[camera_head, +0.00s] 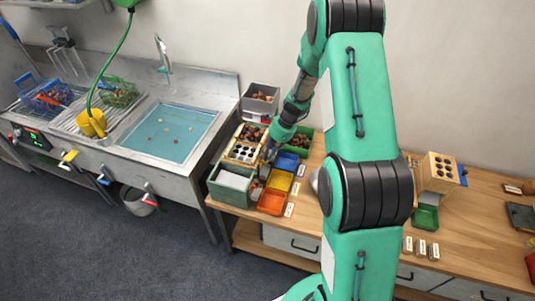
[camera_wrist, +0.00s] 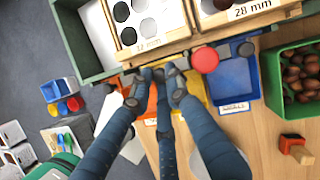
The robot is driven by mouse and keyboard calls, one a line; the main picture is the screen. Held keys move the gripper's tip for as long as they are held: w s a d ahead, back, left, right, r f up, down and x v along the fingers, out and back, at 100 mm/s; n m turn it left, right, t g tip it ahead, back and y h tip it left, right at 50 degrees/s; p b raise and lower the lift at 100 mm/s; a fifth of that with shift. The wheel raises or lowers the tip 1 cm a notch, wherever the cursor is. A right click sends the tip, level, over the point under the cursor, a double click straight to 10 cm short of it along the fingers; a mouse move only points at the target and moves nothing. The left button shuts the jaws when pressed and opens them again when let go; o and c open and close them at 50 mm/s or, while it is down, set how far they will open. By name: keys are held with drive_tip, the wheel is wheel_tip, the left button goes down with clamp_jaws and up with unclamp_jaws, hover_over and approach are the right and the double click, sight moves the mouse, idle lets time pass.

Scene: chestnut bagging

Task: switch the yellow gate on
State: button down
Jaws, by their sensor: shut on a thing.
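The wooden sorter (camera_wrist: 170,48) has round holes and labels reading 12 mm and 28 mm; it also shows in the head view (camera_head: 245,153). Along its front edge are dark fittings and a round red cap (camera_wrist: 205,60). A yellow tray (camera_head: 279,181) lies below this edge, between an orange tray (camera_head: 271,202) and a blue tray (camera_head: 287,161). My gripper (camera_wrist: 155,82), with blue-grey fingers, is at the edge above the yellow tray, left of the red cap. Its fingers are closed in on a small part there. They cover that part, and I cannot make out the yellow gate.
A green bin of chestnuts (camera_wrist: 302,78) stands right of the blue tray. A small orange-and-wood block (camera_wrist: 295,148) lies on the table. A dark green box (camera_head: 231,185) stands at the sorter's left. The sink (camera_head: 170,130) is further left.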

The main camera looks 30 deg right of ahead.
drive_tip(key=c, duration=1.9)
unclamp_jaws()
drive_tip(key=shift+w+r, duration=0.15)
drive_tip(key=shift+r, duration=0.1)
drive_tip(key=shift+c, duration=0.2)
drive_tip(key=shift+r, duration=0.1)
drive_tip(key=v, duration=1.1)
drive_tip(key=shift+s+d+r, duration=0.2)
drive_tip(key=shift+d+r, duration=0.05)
drive_tip(key=shift+r, duration=0.05)
